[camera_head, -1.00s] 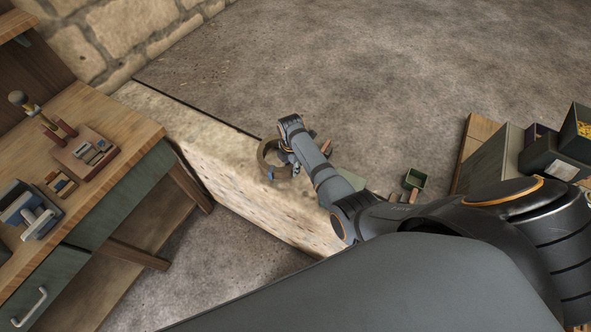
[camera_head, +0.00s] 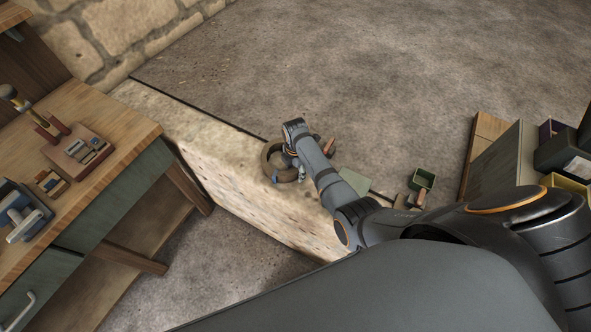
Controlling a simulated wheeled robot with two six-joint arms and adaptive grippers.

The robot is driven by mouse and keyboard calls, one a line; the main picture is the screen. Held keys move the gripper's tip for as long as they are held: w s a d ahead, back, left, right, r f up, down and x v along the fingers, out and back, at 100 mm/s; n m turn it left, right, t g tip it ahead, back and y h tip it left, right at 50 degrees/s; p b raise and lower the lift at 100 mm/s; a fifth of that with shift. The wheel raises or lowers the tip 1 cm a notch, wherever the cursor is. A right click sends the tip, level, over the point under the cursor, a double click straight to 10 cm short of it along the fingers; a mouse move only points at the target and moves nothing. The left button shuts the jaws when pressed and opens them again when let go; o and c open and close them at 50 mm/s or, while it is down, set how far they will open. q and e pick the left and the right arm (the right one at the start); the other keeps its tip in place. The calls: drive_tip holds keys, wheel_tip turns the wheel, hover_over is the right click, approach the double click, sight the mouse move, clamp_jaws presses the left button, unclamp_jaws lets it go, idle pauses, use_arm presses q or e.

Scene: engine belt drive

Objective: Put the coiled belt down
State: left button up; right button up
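The coiled belt (camera_head: 267,158) is a brown ring on or just above the top of the pale stone ledge (camera_head: 205,135), in the middle of the view. My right gripper (camera_head: 297,172) is at the belt's right side, pointing down, partly hidden by its own dark wrist and arm. The fingers are small and overlap the ring's right edge in the picture. I cannot tell whether they are shut on it or apart from it. My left gripper is not in view.
A wooden workbench (camera_head: 110,116) with a small tool block (camera_head: 78,158) and other parts stands at left. A green open box (camera_head: 424,179) and a pale green flat piece (camera_head: 357,181) lie right of the ledge. Dark bins (camera_head: 560,150) stand at far right. Floor beyond the ledge is clear.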

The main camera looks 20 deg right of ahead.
wheel_tip(320, 180, up, 12)
drive_tip(key=shift+r+p, duration=0.2)
drive_tip(key=shift+p, duration=0.15)
idle(0.6)
